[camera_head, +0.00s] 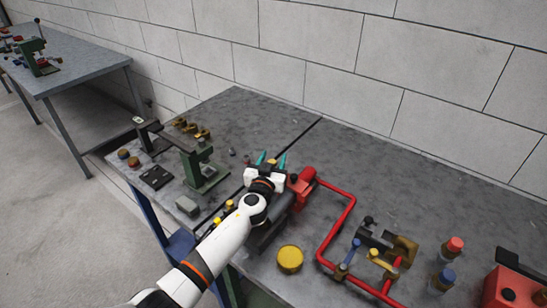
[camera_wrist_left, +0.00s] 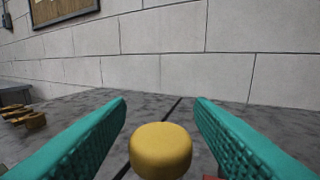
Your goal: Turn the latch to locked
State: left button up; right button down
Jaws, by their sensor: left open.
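In the left wrist view, a round yellow knob (camera_wrist_left: 160,150) sits low between the two open green fingers, with a gap visible on each side. My right gripper is not in view.
A red pump body and pipe (camera_head: 345,215) stand right of my gripper. A green press (camera_head: 200,165) stands to its left. A yellow cylinder (camera_head: 290,259), a brass-and-grey valve assembly (camera_head: 385,245) and colored bottles (camera_head: 448,250) are nearer. The bench toward the wall is mostly clear.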

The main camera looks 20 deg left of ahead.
pick_arm(q)
jog(key=shift+w+r, duration=0.1)
jog(key=shift+w, duration=0.3)
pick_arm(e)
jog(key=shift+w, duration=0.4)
pick_arm(q)
jog(key=c, duration=1)
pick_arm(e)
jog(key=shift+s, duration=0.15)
